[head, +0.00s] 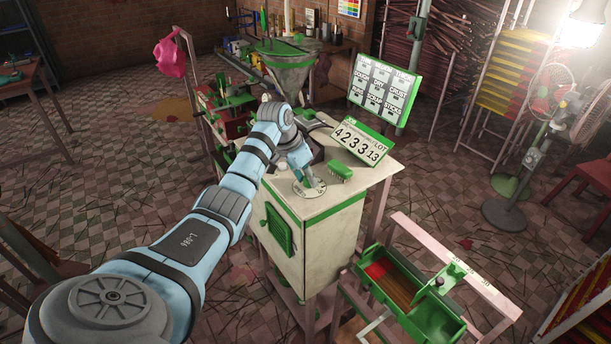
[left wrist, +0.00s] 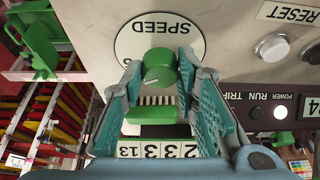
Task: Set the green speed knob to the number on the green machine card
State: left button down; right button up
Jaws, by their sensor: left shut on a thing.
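The green speed knob (left wrist: 160,66) sits on a round white dial marked SPEED (left wrist: 188,45) on the machine's pale top. My left gripper (left wrist: 160,72) has a fingertip on each side of the knob and is shut on it. In the head view my left gripper (head: 308,180) hides the knob, and part of the dial (head: 318,190) shows. A green-framed number card (head: 362,142) stands behind the dial, reading 4 2 3 3 and a small 13, with LOT at its corner. The knob's exact pointer setting is too small to read. My right gripper is not in view.
A small green block with pale teeth (head: 340,171) lies right of the dial. A green-framed board of labels (head: 384,88) stands behind. A RESET button (left wrist: 272,47) and a lit POWER lamp (left wrist: 280,112) are on the panel. A green tray (head: 448,326) is at lower right.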

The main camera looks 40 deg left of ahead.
pick_arm(q)
jog(key=n, duration=0.1)
jog(key=n+y, duration=0.1)
jog(key=n, duration=0.1)
jog(key=n+y, duration=0.1)
jog(key=n, duration=0.1)
jog(key=shift+d, duration=0.3)
jog(key=n+y, duration=0.1)
jog(key=n, duration=0.3)
jog(key=shift+w+d+n+g+y, duration=0.1)
jog(key=shift+w+n+g+y, duration=0.05)
jog(key=shift+n+g+y, duration=0.2)
jog(key=n, duration=0.2)
jog(key=n+g+y, duration=0.1)
jog(key=n, duration=0.2)
jog(key=shift+w+n+y, duration=0.15)
jog(key=shift+n+y, duration=0.1)
jog(key=n+g, duration=0.2)
jog(key=n, duration=0.2)
jog(key=shift+w+y+b, duration=0.1)
jog(key=shift+y+b, duration=0.2)
jog(key=shift+b, duration=0.1)
jog(key=c, duration=1.4)
grip_release()
jog(key=shift+o, duration=0.8)
jog(key=shift+f, duration=0.1)
